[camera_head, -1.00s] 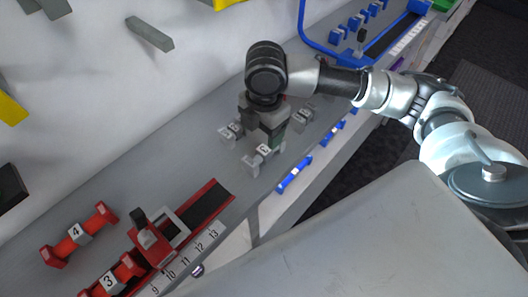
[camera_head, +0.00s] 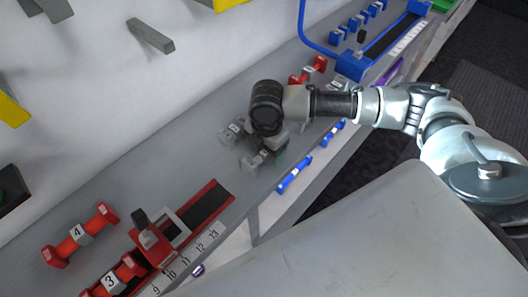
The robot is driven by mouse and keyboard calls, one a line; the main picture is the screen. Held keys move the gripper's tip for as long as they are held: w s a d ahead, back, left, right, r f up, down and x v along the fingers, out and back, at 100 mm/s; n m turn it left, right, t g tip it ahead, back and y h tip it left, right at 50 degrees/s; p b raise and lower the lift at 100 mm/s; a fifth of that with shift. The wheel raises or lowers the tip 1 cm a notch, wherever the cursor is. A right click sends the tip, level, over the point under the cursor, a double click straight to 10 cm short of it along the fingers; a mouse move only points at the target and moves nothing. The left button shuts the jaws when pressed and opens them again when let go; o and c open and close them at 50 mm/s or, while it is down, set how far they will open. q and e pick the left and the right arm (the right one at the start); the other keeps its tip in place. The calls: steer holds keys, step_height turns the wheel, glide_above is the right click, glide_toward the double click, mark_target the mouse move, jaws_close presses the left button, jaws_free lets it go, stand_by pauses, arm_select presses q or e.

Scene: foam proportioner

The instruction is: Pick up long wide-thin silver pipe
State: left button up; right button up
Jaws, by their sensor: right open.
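Silver pipes with labels and block-like ends lie on the grey bench in the middle of the view. One silver pipe (camera_head: 231,132) is at the left of my wrist. Another silver pipe (camera_head: 254,160) is nearer the front edge, partly covered by my gripper. I cannot tell which is the long wide-thin one. My right gripper (camera_head: 279,150) is open and low over these pipes, pointing down. My dark wrist hides much of it, and I cannot tell whether its fingers touch a pipe. My left gripper is out of view.
A red holder (camera_head: 149,242) and red pipes (camera_head: 80,235) stand at the lower left. Another red pipe (camera_head: 308,70) lies behind my wrist. Blue pipes (camera_head: 295,175) line the front edge. A blue frame (camera_head: 352,66) stands at the back right. The wall bounds the bench.

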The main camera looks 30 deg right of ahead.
steer(key=shift+f, duration=0.25)
steer(key=c, duration=1.1)
steer(key=shift+r, duration=0.1)
